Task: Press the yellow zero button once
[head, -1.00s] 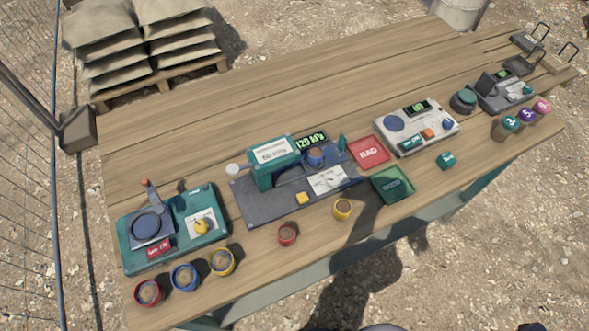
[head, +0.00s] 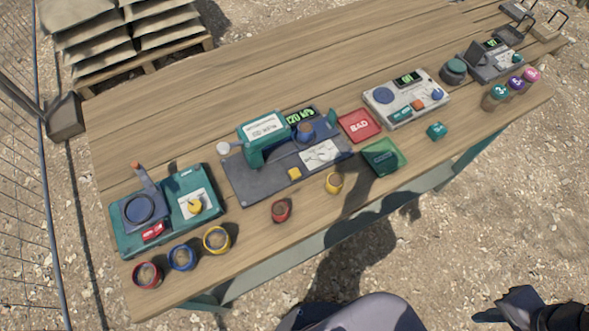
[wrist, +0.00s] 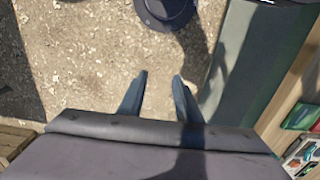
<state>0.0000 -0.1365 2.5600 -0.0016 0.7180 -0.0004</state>
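A small yellow square button (head: 294,174) sits on the front of the grey base of the teal press-like device (head: 264,128), which has a lit green display. No label on the button is legible. A second yellow part, a round knob (head: 195,206), is on the teal device at the left. My gripper (wrist: 160,88) is open and empty in the wrist view, with its two fingers apart over gravel. Dark parts of my arm show at the bottom right in the head view, off the table and well away from the yellow button.
The wooden table (head: 180,130) holds several colored cups along its front edge. A red BAD tray (head: 359,125) and a green tray (head: 385,158) lie right of the press device. A white device (head: 405,98) stands beyond. In the wrist view, the table edge is at the right.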

